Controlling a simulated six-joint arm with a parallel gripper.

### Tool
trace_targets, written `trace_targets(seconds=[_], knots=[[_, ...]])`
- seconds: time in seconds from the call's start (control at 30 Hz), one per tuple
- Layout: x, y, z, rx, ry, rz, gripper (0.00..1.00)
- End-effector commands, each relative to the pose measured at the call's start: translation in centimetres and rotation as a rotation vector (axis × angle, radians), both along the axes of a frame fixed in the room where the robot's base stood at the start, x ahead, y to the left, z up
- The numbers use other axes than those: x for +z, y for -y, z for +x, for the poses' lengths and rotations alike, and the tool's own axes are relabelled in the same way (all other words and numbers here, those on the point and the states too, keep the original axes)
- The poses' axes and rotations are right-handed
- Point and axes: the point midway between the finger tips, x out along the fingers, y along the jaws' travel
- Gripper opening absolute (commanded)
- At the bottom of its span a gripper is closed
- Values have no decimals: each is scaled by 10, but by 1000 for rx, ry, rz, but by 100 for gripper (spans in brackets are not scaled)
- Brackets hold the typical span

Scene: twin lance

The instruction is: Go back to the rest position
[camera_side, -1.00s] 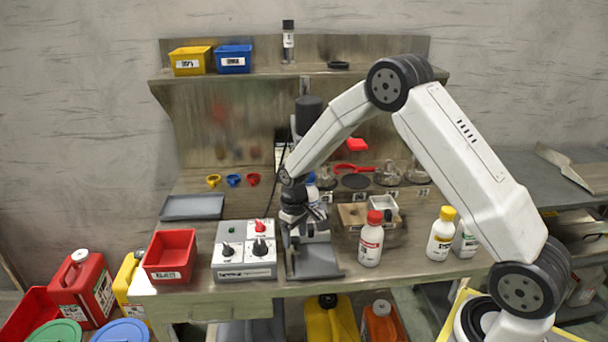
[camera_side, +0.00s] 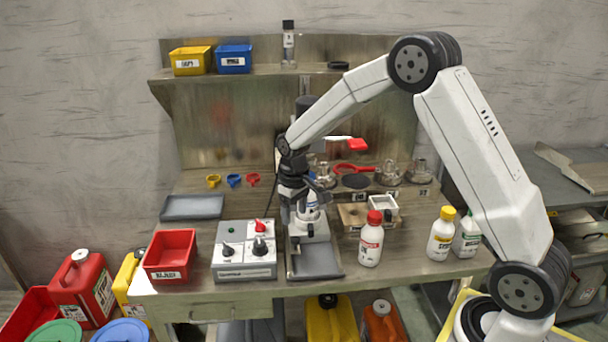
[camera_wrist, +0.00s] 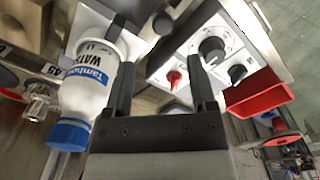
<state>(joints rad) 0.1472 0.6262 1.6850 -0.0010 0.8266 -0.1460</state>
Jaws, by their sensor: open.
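My gripper (camera_side: 297,212) hangs in front of the stand of the bench device at the middle of the workbench. In the wrist view its two fingers (camera_wrist: 161,75) are apart with nothing held between them. A white bottle with a blue cap and a water label (camera_wrist: 88,82) is just left of the fingers in the wrist view, apart from them. In the side view this bottle (camera_side: 310,208) is partly hidden by my gripper.
The control box (camera_side: 245,250) with its knobs and the red bin (camera_side: 170,257) are left of my gripper. A red-capped bottle (camera_side: 370,245) and a yellow-capped bottle (camera_side: 441,240) stand to the right. A grey tray (camera_side: 193,207) lies back left. Space above the bench front is clear.

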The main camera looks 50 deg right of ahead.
Motion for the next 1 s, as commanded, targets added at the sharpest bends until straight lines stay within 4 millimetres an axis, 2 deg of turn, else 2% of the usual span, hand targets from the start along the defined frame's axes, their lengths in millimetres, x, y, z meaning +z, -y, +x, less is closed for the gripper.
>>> trace_targets(seconds=[0.57, 0.77, 1.0], knots=[[7, -2, -4, 1, 6, -1, 72], [13, -13, -22, 1, 32, -4, 72], [22, -34, -66, 2, 87, -7, 72]])
